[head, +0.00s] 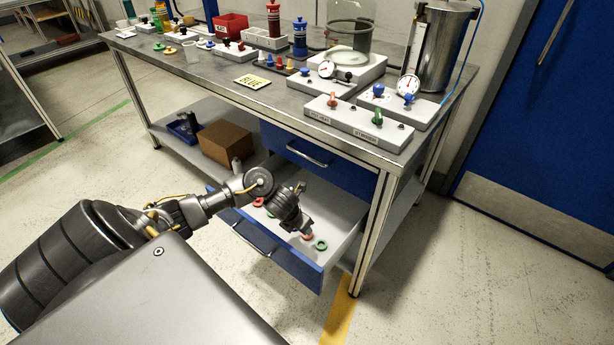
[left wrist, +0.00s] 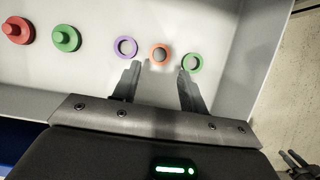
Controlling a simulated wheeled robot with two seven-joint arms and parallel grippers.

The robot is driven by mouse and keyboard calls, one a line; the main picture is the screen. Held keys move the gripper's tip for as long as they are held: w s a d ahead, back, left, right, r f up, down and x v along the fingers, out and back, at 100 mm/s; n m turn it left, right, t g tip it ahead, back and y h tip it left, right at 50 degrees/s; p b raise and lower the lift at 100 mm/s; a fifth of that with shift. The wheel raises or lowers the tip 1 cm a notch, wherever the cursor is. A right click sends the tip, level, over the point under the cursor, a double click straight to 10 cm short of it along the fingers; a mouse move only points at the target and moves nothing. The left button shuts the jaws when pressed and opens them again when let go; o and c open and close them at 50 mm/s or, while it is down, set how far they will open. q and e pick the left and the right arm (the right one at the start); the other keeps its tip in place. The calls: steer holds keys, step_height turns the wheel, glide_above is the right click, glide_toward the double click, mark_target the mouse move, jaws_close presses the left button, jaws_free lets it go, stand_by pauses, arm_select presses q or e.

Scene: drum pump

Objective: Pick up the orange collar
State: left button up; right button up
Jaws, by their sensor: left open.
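The orange collar (left wrist: 160,45) lies flat on the floor of the open drawer, a ring between a purple collar (left wrist: 116,47) on its left and a green collar (left wrist: 201,63) on its right. In the head view the orange collar (head: 307,237) shows just below my left gripper (head: 304,229). My left gripper is open and points down into the drawer. In the left wrist view its fingers (left wrist: 158,68) stand on either side of the orange collar, with nothing between them; how high above it they are I cannot tell.
A red knobbed piece (left wrist: 17,31) and a green knobbed piece (left wrist: 66,39) lie farther left in the drawer. The drawer's blue front (head: 270,252) and pale side walls surround my gripper. The workbench top (head: 215,75), crowded with equipment, and a closed blue drawer (head: 330,169) are above.

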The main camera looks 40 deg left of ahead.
mark_target(308, 236)
arm_select(q)
steer(key=shift+x, duration=0.95)
steer(key=shift+f+b, duration=0.3)
steer(key=x, duration=0.2)
steer(key=b+x, duration=0.1)
steer(key=shift+f+b, duration=0.3)
steer(key=shift+f, duration=0.15)
steer(key=shift+w+f, duration=0.15)
steer(key=shift+f, duration=0.25)
steer(key=c, duration=0.7)
arm_select(e)
step_height(308, 236, up, 6)
steer(key=w, duration=0.1)
steer(key=shift+w+a, duration=0.15)
steer(key=shift+w, duration=0.05)
arm_select(q)
steer(key=shift+r, duration=0.2)
